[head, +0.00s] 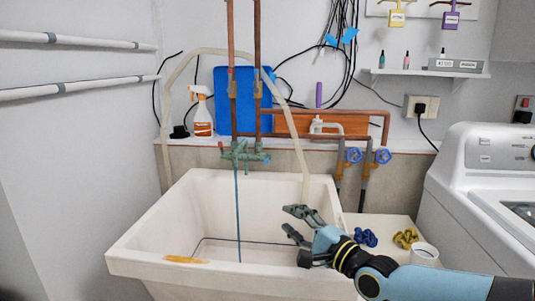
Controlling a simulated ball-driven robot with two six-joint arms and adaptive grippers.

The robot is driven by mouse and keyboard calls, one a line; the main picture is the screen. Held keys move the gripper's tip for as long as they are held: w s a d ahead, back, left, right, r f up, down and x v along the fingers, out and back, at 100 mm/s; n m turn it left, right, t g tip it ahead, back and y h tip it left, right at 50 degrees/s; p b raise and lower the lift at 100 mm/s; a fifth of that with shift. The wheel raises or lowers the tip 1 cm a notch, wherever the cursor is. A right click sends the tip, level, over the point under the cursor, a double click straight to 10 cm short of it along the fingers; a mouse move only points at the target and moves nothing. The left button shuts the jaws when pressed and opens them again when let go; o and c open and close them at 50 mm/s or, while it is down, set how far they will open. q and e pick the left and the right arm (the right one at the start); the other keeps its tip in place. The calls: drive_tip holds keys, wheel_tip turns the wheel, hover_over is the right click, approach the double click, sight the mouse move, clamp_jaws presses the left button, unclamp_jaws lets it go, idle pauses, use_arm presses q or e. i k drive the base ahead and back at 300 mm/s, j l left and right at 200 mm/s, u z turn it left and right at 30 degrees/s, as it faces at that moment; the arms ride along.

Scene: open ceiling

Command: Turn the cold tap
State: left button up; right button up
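A green, weathered tap fitting (240,152) sits on copper pipes above the back rim of the white sink (130,250). Its left end has a reddish tip; I cannot read any hot or cold marking. A thin blue line hangs from it into the basin. Two blue round valve handles (354,155) (382,156) are on the pipes to its right. My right gripper (289,218) is over the right part of the basin, its fingers apart and pointing left, empty. It is lower than the tap and the blue handles and touches neither. My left gripper is out of view.
A white washing machine (480,185) stands at the right. An orange-white spray bottle (202,115) and a blue board (236,88) are behind the sink. A pale hose (298,160) hangs into the basin. The basin's left side is free.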

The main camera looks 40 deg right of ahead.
sight(269, 156)
drive_tip(key=i+l, duration=0.45)
drive_tip(key=l, duration=0.25)
drive_tip(key=i+l, duration=0.25)
drive_tip(key=l, duration=0.1)
